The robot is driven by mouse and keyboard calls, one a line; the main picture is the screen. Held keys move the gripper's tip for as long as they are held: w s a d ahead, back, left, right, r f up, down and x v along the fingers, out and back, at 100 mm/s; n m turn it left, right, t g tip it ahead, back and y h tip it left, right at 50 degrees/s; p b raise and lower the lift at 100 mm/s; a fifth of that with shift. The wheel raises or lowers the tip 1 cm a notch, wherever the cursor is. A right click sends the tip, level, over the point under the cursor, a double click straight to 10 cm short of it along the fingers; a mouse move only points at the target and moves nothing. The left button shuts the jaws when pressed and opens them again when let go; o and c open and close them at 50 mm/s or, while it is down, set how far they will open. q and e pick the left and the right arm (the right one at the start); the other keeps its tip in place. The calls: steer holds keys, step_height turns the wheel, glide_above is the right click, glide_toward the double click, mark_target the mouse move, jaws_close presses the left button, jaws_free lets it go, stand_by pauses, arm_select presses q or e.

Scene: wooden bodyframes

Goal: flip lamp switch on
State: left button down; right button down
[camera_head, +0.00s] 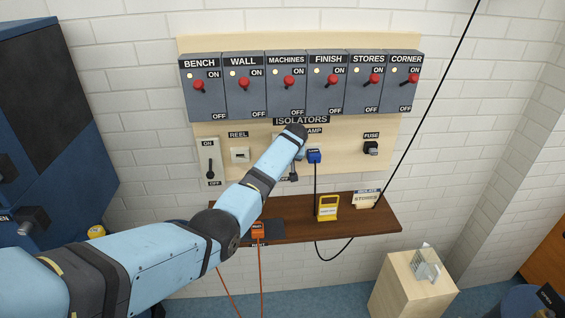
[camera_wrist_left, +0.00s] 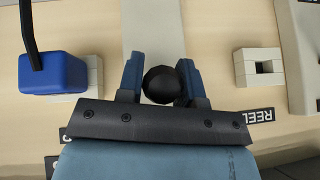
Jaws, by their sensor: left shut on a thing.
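In the left wrist view my left gripper (camera_wrist_left: 160,82) has its two blue fingers on either side of a round black knob (camera_wrist_left: 159,86), shut on it. The knob stands in front of a pale switch plate (camera_wrist_left: 152,27) on the wooden board. In the head view my left forearm covers most of this switch, and only part of its lamp label (camera_head: 315,130) shows. A blue plug (camera_head: 314,156) sits just to the right of it; it also shows in the left wrist view (camera_wrist_left: 52,73). I cannot tell which way the lever points. My right gripper is not in view.
A row of red-knobbed isolator boxes (camera_head: 287,84) hangs above. To the left are the reel socket (camera_head: 240,155) and another ON/OFF switch (camera_head: 210,164); to the right is a fuse (camera_head: 371,148). A brown shelf (camera_head: 355,224) below holds a yellow device (camera_head: 327,206).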

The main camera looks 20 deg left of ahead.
arm_select(q)
steer(key=shift+w+a+r+g+h, duration=0.1)
steer(key=shift+r+g+h, duration=0.2)
steer(key=shift+g, duration=0.2)
steer(key=shift+w+r+g+h, duration=0.15)
steer(key=shift+g+h, duration=0.15)
steer(key=shift+g, duration=0.2)
steer(key=shift+r, duration=0.1)
steer(key=shift+a+r, duration=0.1)
steer(key=c, duration=0.9)
jaws_free()
steer(key=shift+o, duration=0.2)
steer(key=shift+s+d+r, duration=0.1)
steer(key=shift+d+r, duration=0.1)
steer(key=shift+r, duration=0.25)
steer(key=shift+s+d+r, duration=0.5)
steer(key=shift+d+r, duration=0.15)
steer(key=shift+r, duration=0.05)
steer(key=s+d+b, duration=0.1)
steer(key=s+d, duration=0.6)
steer(key=d, duration=0.1)
steer(key=shift+d+r+b, duration=0.15)
steer(key=shift+d+b, duration=0.05)
steer(key=shift+b, duration=0.15)
